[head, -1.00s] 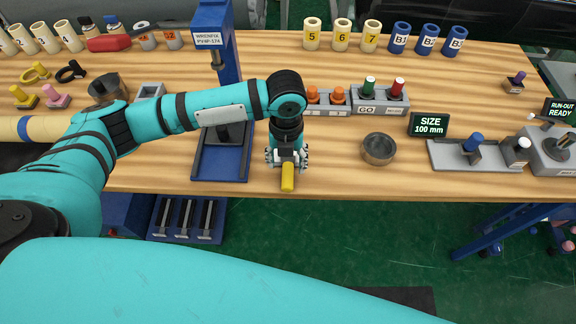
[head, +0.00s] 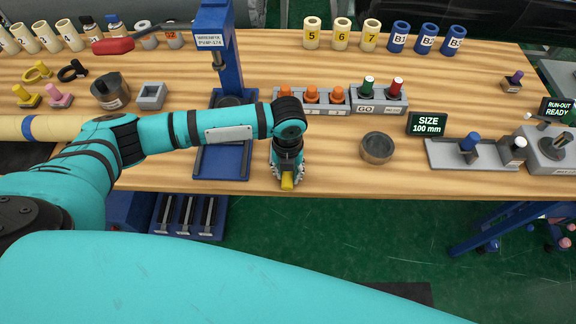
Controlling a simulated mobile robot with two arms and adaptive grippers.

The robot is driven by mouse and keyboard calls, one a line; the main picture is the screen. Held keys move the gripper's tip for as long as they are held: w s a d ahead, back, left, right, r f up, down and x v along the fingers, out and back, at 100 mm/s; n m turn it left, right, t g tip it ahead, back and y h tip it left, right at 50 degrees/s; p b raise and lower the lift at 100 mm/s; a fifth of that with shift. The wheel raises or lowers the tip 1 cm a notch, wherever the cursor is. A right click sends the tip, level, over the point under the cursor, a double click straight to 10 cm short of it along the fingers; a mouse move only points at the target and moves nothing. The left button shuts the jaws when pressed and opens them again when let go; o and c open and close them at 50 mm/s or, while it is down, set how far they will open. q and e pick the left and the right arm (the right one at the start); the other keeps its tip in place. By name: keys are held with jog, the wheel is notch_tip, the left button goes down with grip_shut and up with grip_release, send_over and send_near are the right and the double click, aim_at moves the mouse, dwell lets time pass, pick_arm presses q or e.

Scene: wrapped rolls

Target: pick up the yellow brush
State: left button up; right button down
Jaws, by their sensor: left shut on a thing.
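The yellow brush (head: 287,181) is in the head view at the front edge of the wooden bench, below the middle of the picture. Only a short yellow end of it shows; the rest is hidden by my gripper. My left gripper (head: 288,172) points down over the bench edge and is shut on the brush. Whether the brush touches the bench is hard to tell. My right gripper is not in view.
A blue press (head: 222,165) stands just left of my gripper. Blocks with orange plugs (head: 312,104) and a green-and-red GO block (head: 377,101) sit behind. Bare wood lies between the cup and gripper.

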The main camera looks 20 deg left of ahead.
pick_arm(q)
grip_shut()
